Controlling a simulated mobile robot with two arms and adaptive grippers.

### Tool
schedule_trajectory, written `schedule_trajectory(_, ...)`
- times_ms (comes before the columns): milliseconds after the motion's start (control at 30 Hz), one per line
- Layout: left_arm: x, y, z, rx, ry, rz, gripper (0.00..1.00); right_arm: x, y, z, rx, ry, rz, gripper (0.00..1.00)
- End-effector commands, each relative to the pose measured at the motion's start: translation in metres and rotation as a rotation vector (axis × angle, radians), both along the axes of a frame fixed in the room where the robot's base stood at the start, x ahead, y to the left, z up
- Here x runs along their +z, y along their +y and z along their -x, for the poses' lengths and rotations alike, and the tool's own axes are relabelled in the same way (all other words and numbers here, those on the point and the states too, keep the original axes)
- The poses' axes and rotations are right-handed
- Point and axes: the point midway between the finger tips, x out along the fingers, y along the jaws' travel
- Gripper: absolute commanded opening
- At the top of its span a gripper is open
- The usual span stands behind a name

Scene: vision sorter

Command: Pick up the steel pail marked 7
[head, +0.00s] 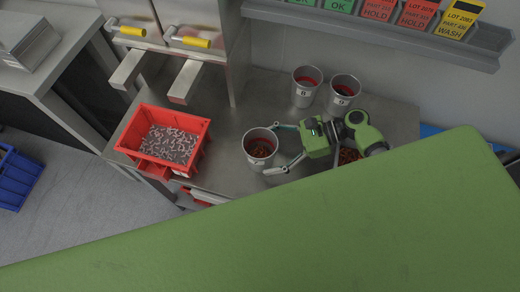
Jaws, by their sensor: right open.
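A steel pail (249,146) stands on the metal bench, with dark reddish-brown contents. A pale label shows low on its front, but I cannot read its number surely. My right gripper (272,149) is open and comes from the right, one finger by the pail's far right side and one by its near right side. I cannot tell whether the fingers touch it. Two more steel pails stand behind, a left one (304,97) and a right one (341,101), with red inside and small labels. My left gripper is not in view.
A red bin (193,160) of small metal parts sits on the bench (229,122) at left. Two dispenser chutes with yellow-handled levers (194,42) overhang behind it. A card rail (400,38) runs along the back.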

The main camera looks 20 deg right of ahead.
Motion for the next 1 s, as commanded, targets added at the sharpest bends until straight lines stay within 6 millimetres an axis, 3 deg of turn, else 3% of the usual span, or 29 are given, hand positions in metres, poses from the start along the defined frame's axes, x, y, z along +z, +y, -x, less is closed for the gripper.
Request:
schedule_trajectory(200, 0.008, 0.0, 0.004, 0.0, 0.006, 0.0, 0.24, -0.008, 0.022, -0.004, -0.001, 0.0, 0.0, 0.78)
schedule_trajectory(433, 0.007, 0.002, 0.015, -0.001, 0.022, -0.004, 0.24, -0.011, 0.023, -0.004, -0.001, -0.001, 0.002, 0.78)
schedule_trajectory(667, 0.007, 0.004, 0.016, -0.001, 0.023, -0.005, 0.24, -0.01, 0.023, -0.005, -0.001, -0.001, 0.001, 0.21)
schedule_trajectory(1000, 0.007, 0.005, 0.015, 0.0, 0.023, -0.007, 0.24, -0.007, 0.023, -0.005, -0.001, -0.004, 0.0, 0.19)
